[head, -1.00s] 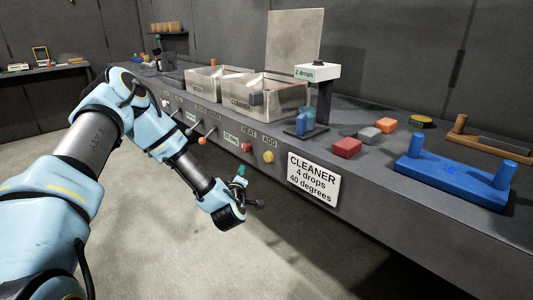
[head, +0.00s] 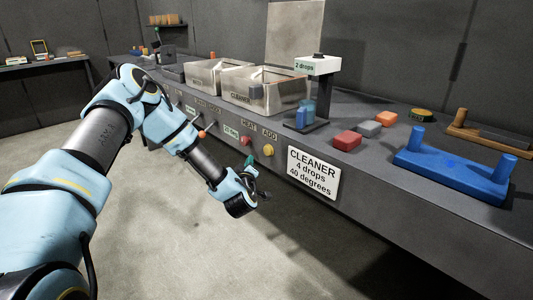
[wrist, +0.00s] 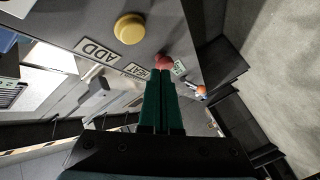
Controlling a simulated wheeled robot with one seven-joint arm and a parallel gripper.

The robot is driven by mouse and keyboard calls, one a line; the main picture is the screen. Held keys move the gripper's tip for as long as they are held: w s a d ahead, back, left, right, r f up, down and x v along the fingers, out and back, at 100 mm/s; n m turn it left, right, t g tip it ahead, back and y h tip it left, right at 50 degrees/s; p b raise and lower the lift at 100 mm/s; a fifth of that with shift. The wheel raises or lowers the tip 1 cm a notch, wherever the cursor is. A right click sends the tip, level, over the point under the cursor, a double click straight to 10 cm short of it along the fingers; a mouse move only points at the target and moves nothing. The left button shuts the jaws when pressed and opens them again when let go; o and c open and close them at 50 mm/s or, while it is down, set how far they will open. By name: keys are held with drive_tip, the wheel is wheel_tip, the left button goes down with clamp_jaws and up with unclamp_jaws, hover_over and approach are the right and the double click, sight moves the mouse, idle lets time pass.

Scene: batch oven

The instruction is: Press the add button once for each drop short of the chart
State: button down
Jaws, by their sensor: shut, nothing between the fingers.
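The yellow add button (head: 268,150) is on the front panel under the ADD label (head: 270,134); it also shows in the wrist view (wrist: 129,28). The cleaner chart (head: 314,173) reads 4 drops, 40 degrees. The dispenser's display (head: 304,66) reads 2 drops. My gripper (head: 251,163) is shut and empty, in front of the panel, below and slightly left of the yellow button in the head view. In the wrist view its green fingers (wrist: 164,75) are together, their tips overlapping the red heat button's lower edge; I cannot tell whether they touch.
The red heat button (head: 246,140) is left of the add button, with a small green readout (head: 231,131) beside it. An orange-tipped lever (head: 202,134) sticks out farther left. Metal bins (head: 275,92), blocks (head: 347,140) and a blue handled holder (head: 452,168) stand on the counter.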

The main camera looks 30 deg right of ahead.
drive_tip(key=shift+w+d+b, duration=0.25)
drive_tip(key=shift+d+b, duration=0.05)
drive_tip(key=shift+d, duration=0.9)
drive_tip(key=shift+w+d+b, duration=0.2)
drive_tip(key=shift+d+b, duration=0.1)
drive_tip(key=shift+d, duration=0.85)
drive_tip(key=shift+w+d, duration=0.1)
drive_tip(key=shift+d, duration=0.3)
drive_tip(key=shift+w+d+b, duration=0.1)
drive_tip(key=shift+d+b, duration=0.3)
drive_tip(key=shift+b, duration=0.1)
idle(0.8)
drive_tip(key=shift+a, duration=0.1)
drive_tip(key=shift+s+a, duration=0.2)
drive_tip(key=shift+a, duration=0.5)
drive_tip(key=shift+a, duration=0.1)
drive_tip(key=shift+s+a+p, duration=0.2)
drive_tip(key=shift+s+a, duration=0.05)
drive_tip(key=shift+a, duration=0.95)
drive_tip(key=shift+s+a+p, duration=0.2)
drive_tip(key=shift+s+a, duration=0.05)
drive_tip(key=shift+a, duration=0.95)
